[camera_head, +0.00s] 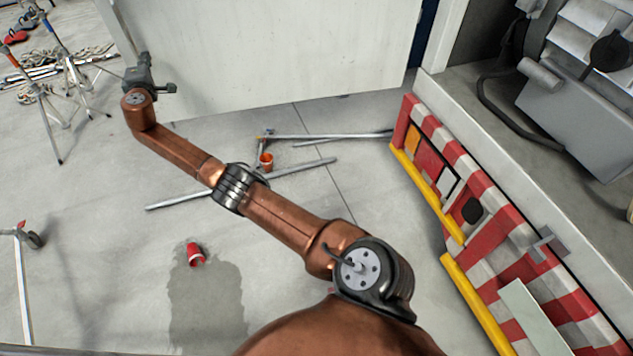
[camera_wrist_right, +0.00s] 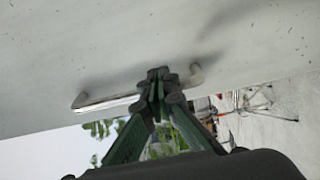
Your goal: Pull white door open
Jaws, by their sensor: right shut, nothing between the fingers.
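The white door (camera_head: 270,55) stands at the top of the head view and fills the upper part of the right wrist view (camera_wrist_right: 100,50). Its metal bar handle (camera_wrist_right: 103,104) shows in the right wrist view. My right gripper (camera_head: 145,75) is at the door's left side in the head view. In the right wrist view its fingertips (camera_wrist_right: 158,80) are together, with nothing held between them. My left gripper is in neither view.
Metal poles (camera_head: 290,170) and an orange cup (camera_head: 266,161) lie on the floor below the door. A red cup (camera_head: 195,254) lies nearer. Stands (camera_head: 60,70) are at the left. A red-white striped truck side (camera_head: 480,190) bounds the right.

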